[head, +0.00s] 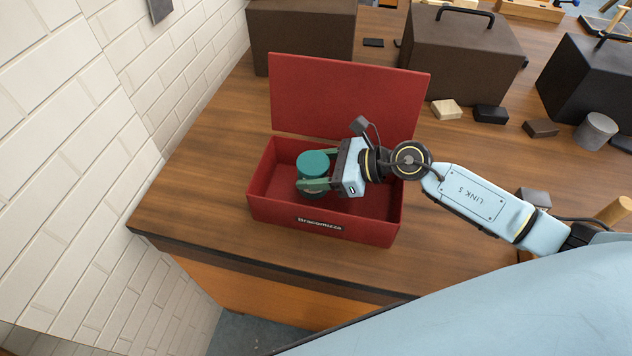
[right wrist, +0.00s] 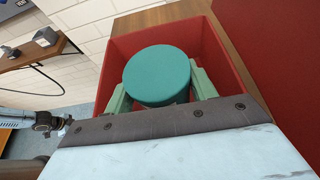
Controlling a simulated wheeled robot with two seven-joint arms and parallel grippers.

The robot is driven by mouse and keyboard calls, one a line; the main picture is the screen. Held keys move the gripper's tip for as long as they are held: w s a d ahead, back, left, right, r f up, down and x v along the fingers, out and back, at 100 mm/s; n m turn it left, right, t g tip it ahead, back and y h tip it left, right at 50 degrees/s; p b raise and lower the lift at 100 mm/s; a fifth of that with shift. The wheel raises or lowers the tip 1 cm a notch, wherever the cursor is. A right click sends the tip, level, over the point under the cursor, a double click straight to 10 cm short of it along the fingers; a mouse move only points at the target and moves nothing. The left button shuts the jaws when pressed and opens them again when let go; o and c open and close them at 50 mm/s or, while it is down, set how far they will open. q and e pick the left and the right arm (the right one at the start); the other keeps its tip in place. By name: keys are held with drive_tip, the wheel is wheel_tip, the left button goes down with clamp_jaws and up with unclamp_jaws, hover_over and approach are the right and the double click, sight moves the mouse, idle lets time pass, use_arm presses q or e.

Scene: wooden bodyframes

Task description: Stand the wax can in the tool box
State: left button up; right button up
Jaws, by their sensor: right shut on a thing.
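The wax can (head: 313,164) is a short teal cylinder, upright inside the outline of the red tool box (head: 322,222). The tool box stands on the wooden bench with its lid (head: 345,98) raised at the back. My right gripper (head: 315,177) reaches in from the right and is shut on the can, one finger on each side. In the right wrist view the can's round teal top (right wrist: 157,75) sits between the green fingers, with the red box walls around it. The can's base is mostly hidden, so I cannot tell whether it touches the box floor.
Dark cases (head: 460,50) stand along the back of the bench. Small blocks (head: 446,109) and a grey cylinder (head: 595,131) lie to the right. A tiled wall (head: 60,110) is at the left. The bench left of the box is clear.

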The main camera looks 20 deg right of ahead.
drive_tip(key=shift+f+b, duration=0.35)
drive_tip(key=shift+f, duration=1.45)
drive_tip(key=shift+f, duration=0.2)
drive_tip(key=o, duration=1.2)
drive_tip(key=shift+r, duration=0.1)
